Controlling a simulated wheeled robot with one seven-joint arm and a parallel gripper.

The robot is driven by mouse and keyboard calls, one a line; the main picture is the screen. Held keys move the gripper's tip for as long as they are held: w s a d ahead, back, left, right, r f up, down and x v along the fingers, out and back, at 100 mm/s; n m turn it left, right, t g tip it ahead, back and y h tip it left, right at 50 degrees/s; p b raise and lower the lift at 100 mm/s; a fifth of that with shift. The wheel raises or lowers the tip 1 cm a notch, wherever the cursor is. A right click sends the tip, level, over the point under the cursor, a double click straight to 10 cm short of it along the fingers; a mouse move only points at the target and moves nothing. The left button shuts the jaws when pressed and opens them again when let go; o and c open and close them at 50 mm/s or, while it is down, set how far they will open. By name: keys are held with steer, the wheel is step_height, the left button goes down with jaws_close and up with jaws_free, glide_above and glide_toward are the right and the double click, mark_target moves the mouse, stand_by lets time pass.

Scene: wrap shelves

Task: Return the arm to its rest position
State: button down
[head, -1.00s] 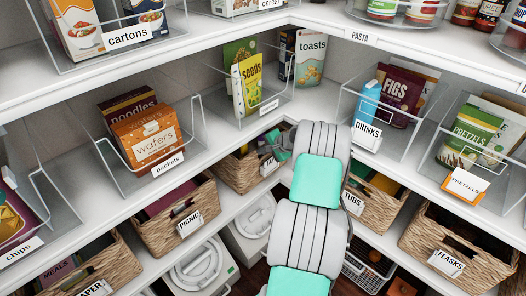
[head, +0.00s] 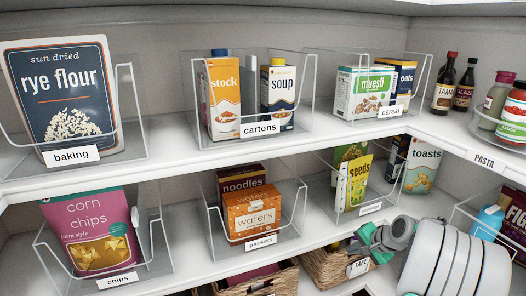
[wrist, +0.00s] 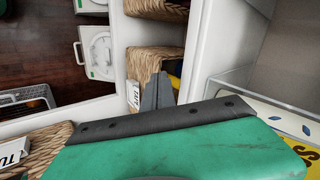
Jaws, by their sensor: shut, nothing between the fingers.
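My arm shows at the lower right of the head view as grey-white ribbed links with teal parts, in front of the shelf corner. My gripper (head: 356,246) is small at the arm's left end, near the basket below the seeds bin. In the wrist view the dark grey fingers of my gripper (wrist: 158,92) are together beyond the teal housing, with nothing between them. They point towards a wicker basket (wrist: 146,65) and its label. Part of the arm is cut off by the frame's lower right.
Rye flour (head: 62,88), stock (head: 222,97) and muesli (head: 366,93) stand above. A shelf edge (wrist: 200,50) is close beside the fingers.

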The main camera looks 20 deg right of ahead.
steer(key=s+a+r+n+g+p, duration=0.1)
steer(key=a+r+n, duration=0.25)
steer(key=a, duration=0.45)
steer(key=s+a+r+n+g+p, duration=0.1)
steer(key=a+r+n+p, duration=0.1)
steer(key=a+r, duration=0.4)
steer(key=s+a+r+n+g+p, duration=0.1)
steer(key=s+a+n, duration=0.3)
steer(key=s+a, duration=0.4)
steer(key=s+a+r+n+g+h+p, duration=0.1)
steer(key=s+a+r+n+p, duration=0.2)
steer(key=s+a, duration=0.5)
steer(key=shift+a+r+n, duration=0.25)
steer(key=shift+r+n, duration=0.2)
steer(key=shift+r, duration=0.25)
